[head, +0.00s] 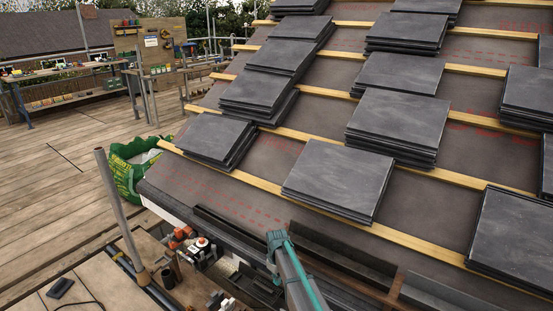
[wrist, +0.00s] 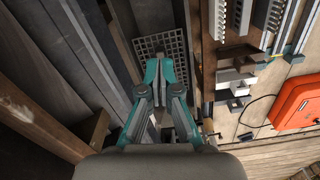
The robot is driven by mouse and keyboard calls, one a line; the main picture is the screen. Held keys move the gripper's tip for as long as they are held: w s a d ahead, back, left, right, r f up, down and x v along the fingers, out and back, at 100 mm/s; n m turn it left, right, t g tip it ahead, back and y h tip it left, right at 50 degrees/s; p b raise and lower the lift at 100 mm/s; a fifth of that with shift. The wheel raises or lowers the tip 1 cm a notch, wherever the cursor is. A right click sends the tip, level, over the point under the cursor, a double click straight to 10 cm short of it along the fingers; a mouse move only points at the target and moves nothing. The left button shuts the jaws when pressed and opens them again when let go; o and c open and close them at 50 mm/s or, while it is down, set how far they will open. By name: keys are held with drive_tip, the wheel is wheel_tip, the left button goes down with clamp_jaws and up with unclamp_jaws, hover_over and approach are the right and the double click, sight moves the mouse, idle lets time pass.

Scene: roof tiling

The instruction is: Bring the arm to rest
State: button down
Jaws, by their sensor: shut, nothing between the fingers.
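My gripper (wrist: 161,68) shows in the wrist view with its teal-edged fingers pointing away from the camera. Its fingertips are together and nothing is held between them. It is over a narrow space beside dark long pieces, with a grey grid-like plate (wrist: 159,45) beyond the fingertips. In the head view a grey and teal part of my arm (head: 290,268) rises from the bottom edge, in front of the roof's lower edge. I cannot make out the fingertips in that view.
Stacks of dark slates (head: 336,178) lie on the sloping roof along yellow battens (head: 405,241). A scaffold pole (head: 121,208) and a green bag (head: 127,172) stand at the left. In the wrist view, a red-orange case (wrist: 297,104) and metal parts lie at the right. Deck boards (head: 60,200) are largely clear.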

drive_tip(key=s+d+r+m, duration=0.1)
drive_tip(key=s+d+m, duration=0.2)
drive_tip(key=s+d, duration=0.45)
drive_tip(key=s+d+r+m, duration=0.1)
drive_tip(key=s+d+m, duration=0.25)
drive_tip(key=s, duration=0.65)
drive_tip(key=s+d+r+m, duration=0.1)
drive_tip(key=s+d+m, duration=0.1)
drive_tip(key=s+d, duration=0.55)
drive_tip(key=s+f+g+p, duration=0.2)
drive_tip(key=s+f, duration=0.2)
drive_tip(key=s, duration=0.6)
drive_tip(key=s+f+g+p, duration=0.25)
drive_tip(key=s+f, duration=0.25)
drive_tip(key=s, duration=0.5)
drive_tip(key=s+f+g+p, duration=0.15)
drive_tip(key=s+f, duration=0.25)
drive_tip(key=s, duration=0.6)
drive_tip(key=s+f+g+b, duration=0.1)
drive_tip(key=f+b, duration=0.6)
drive_tip(key=b, duration=0.2)
drive_tip(key=s+f+g+b, duration=0.2)
drive_tip(key=f+b, duration=0.6)
drive_tip(key=b, duration=0.1)
drive_tip(key=shift+s+a+f, duration=0.15)
drive_tip(key=shift+s+a, duration=0.15)
drive_tip(key=shift+a, duration=0.15)
drive_tip(key=shift+m, duration=0.25)
